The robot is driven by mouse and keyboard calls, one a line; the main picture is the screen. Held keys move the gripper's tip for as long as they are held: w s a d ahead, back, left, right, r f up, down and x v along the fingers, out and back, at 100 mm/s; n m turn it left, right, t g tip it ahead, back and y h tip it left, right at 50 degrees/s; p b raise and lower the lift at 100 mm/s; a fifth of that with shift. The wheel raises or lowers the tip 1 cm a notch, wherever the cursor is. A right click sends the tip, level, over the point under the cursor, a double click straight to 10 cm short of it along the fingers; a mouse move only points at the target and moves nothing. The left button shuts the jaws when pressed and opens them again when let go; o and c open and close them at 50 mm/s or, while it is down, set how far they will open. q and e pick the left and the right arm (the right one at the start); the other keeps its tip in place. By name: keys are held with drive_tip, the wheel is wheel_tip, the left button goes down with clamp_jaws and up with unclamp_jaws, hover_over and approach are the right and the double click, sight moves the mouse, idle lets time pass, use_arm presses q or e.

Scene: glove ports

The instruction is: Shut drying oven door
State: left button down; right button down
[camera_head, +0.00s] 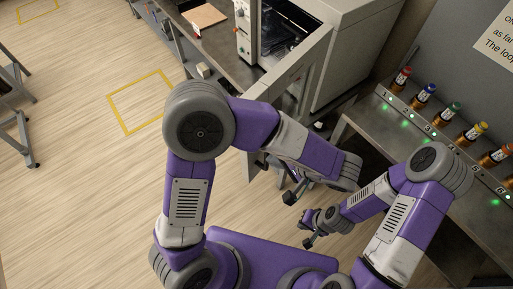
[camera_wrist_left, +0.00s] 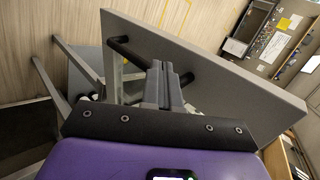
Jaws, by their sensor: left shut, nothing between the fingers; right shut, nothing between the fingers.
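The drying oven (camera_head: 352,45) stands at the top of the head view, its dark interior (camera_head: 284,28) showing. Its door (camera_head: 300,62) is open, swung outward as a grey panel whose upper edge shows behind my left forearm. In the left wrist view the door (camera_wrist_left: 240,95) fills the middle as a tilted flat panel with a dark bar handle (camera_wrist_left: 135,50). My left gripper (camera_head: 293,196) is shut and empty; its fingers (camera_wrist_left: 166,75) overlap the handle in the wrist view, and I cannot tell if they touch. My right gripper (camera_head: 308,241) is shut and empty, lower in the head view.
A metal bench (camera_head: 215,45) with a tan board (camera_head: 204,16) stands left of the oven. At the right, a ledge (camera_head: 437,150) carries several bottles with coloured caps and green lights. The wooden floor (camera_head: 75,110) at the left is open, with a yellow outlined square (camera_head: 112,108).

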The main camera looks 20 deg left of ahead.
use_arm(q)
drive_tip(key=w+a+f+p, duration=0.1)
drive_tip(key=w+a+f, duration=0.1)
drive_tip(key=a, duration=0.4)
drive_tip(key=shift+w+f, duration=0.3)
drive_tip(key=shift+w, duration=0.15)
drive_tip(key=shift+a, duration=0.1)
